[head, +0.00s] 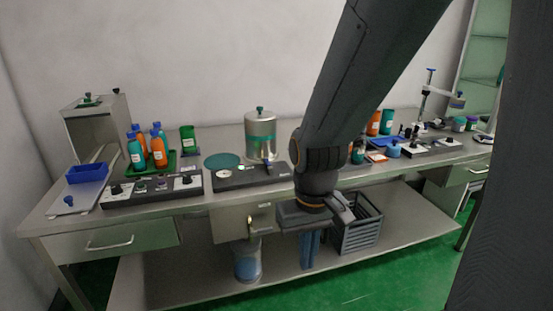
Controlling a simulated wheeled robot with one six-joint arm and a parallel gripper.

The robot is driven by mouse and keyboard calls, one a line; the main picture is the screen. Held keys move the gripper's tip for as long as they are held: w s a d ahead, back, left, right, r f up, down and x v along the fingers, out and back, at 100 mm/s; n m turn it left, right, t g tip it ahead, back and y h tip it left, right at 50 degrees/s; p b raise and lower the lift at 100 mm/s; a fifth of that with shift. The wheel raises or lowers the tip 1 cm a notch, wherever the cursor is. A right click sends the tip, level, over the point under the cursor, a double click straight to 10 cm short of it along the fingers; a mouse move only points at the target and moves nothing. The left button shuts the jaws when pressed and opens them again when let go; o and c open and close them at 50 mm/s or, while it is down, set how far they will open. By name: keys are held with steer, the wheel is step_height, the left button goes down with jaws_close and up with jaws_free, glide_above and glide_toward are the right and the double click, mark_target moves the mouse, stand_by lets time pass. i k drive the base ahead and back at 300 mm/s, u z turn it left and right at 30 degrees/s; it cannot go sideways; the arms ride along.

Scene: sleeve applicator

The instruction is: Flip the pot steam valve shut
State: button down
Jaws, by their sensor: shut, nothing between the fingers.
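The silver pot (260,127) with a green band and a dark knob on its lid stands upright at the back of the steel bench. A black control panel (228,182) lies in front of it, with a small dark upright part near the pot's base. I cannot tell which part is the steam valve, or how it is set. My gripper (310,262) points down in front of the bench's front edge, lower than the worktop, to the right of the pot and apart from it. It is shut and empty; its blue fingers are small in view.
Orange and teal bottles (158,152) stand in a green tray at left, near a blue bin (88,173). My arm hides part of the bench right of the pot.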

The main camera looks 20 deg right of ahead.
mark_target(268, 165)
steer(key=z, duration=0.45)
steer(key=i, duration=1.15)
steer(key=u, duration=0.45)
